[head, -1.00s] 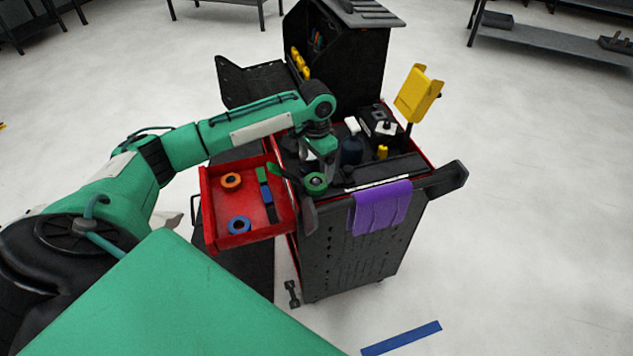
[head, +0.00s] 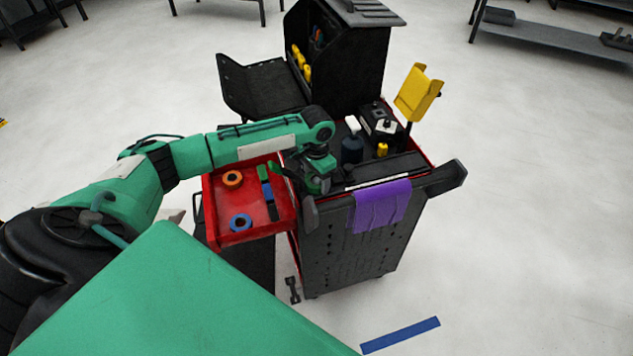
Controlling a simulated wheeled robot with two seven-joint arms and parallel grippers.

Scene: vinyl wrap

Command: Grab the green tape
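A red drawer (head: 225,238) stands open on the left side of the dark tool cart. In it are an orange tape roll (head: 232,179), a blue tape roll (head: 240,223), and a small green piece (head: 263,173) above a blue one (head: 267,190) and a black one. I cannot make out a clear green tape roll; the green piece is too small to identify. My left gripper (head: 291,197) is over the drawer's right edge and the cart's front corner. Its dark fingers are spread apart, with nothing visible between them. My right gripper is not in view.
The tool cart (head: 350,245) carries a dark spray bottle (head: 352,148), a black box and a yellow holder (head: 418,93). A purple cloth (head: 380,205) hangs over its front edge. A black cabinet (head: 345,60) rises behind.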

